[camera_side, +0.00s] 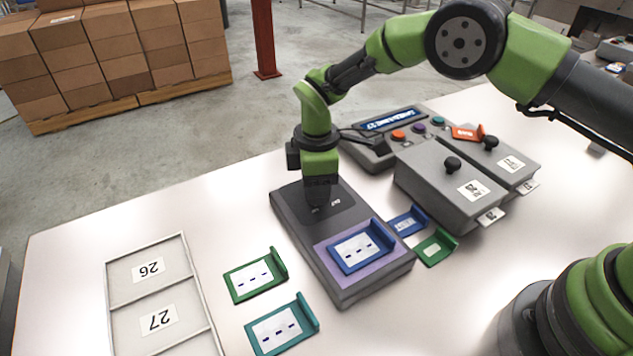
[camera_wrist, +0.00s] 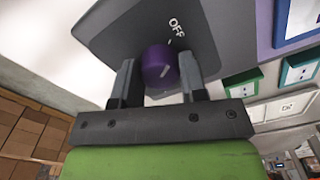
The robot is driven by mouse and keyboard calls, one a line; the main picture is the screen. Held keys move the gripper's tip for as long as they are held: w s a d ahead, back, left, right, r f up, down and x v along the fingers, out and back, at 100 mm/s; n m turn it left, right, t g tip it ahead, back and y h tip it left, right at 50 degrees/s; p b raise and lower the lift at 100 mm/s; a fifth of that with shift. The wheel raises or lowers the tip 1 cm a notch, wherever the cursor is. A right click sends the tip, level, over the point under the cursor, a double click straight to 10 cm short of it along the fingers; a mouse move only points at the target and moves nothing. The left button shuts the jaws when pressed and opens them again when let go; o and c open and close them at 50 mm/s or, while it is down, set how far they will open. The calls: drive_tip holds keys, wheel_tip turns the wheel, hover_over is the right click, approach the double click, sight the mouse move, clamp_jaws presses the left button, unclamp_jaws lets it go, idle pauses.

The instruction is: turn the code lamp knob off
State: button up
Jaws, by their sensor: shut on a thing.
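The code lamp knob (camera_wrist: 160,66) is a round purple knob on a dark panel, seen between the fingers in the wrist view. A white mark on its face points up and to the right. The word OFF (camera_wrist: 176,27) is printed on the panel above it, slightly right. My gripper (camera_wrist: 158,74) is shut on the knob, one finger on each side. In the side view my gripper (camera_side: 318,206) points down onto the black panel at the back of a grey box (camera_side: 345,288); the knob is hidden there.
A blue card holder (camera_side: 361,248) lies on the box's purple front area. Green (camera_side: 256,277) and teal (camera_side: 283,328) holders lie left of it, near a tray (camera_side: 109,305) marked 26 and 27. Grey lidded boxes (camera_side: 440,195) and a button console (camera_side: 375,153) stand right and behind.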

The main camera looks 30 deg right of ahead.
drive_tip(key=o, duration=0.9)
drive_tip(key=shift+o, duration=0.2)
wheel_tip(320, 180, up, 10)
